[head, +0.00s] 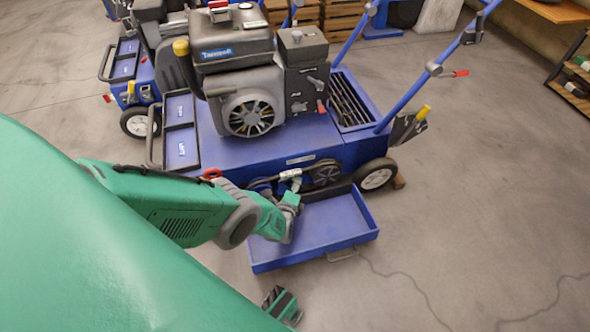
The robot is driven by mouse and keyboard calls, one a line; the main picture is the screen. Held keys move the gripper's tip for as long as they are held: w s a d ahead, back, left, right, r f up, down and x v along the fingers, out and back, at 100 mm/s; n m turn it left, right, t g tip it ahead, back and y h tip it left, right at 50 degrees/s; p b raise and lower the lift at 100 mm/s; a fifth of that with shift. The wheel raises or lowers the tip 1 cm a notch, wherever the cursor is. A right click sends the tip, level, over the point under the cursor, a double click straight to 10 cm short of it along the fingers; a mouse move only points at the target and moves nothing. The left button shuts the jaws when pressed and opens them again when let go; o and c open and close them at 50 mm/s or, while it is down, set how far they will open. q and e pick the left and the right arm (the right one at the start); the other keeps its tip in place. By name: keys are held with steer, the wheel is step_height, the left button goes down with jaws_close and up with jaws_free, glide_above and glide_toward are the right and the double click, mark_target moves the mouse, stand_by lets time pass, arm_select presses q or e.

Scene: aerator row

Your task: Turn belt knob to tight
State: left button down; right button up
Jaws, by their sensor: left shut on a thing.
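The aerator (235,145) is a blue machine with a grey engine on top. Its belt and dark pulley (326,174) show in the opening low on its near side, above the open blue tray. My left arm reaches in from the left, and my left gripper (290,203) is shut at the opening, just left of the pulley. The belt knob is hidden by the gripper, so its turn position cannot be read. A light-coloured part (290,174) shows just above the gripper.
The blue tray (345,236) juts out below the belt opening, with a handle in front. A wheel (376,175) stands to its right. A second blue machine (125,68) is behind at the left. The floor at the right is open, with a thin dark line on it.

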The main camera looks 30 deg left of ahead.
arm_select(q)
steer(key=shift+s+d+f, duration=0.15)
steer(key=shift+d, duration=0.05)
steer(key=c, duration=1.2)
jaws_free()
steer(key=shift+o, duration=0.5)
steer(key=shift+a, duration=0.1)
steer(key=v, duration=1.2)
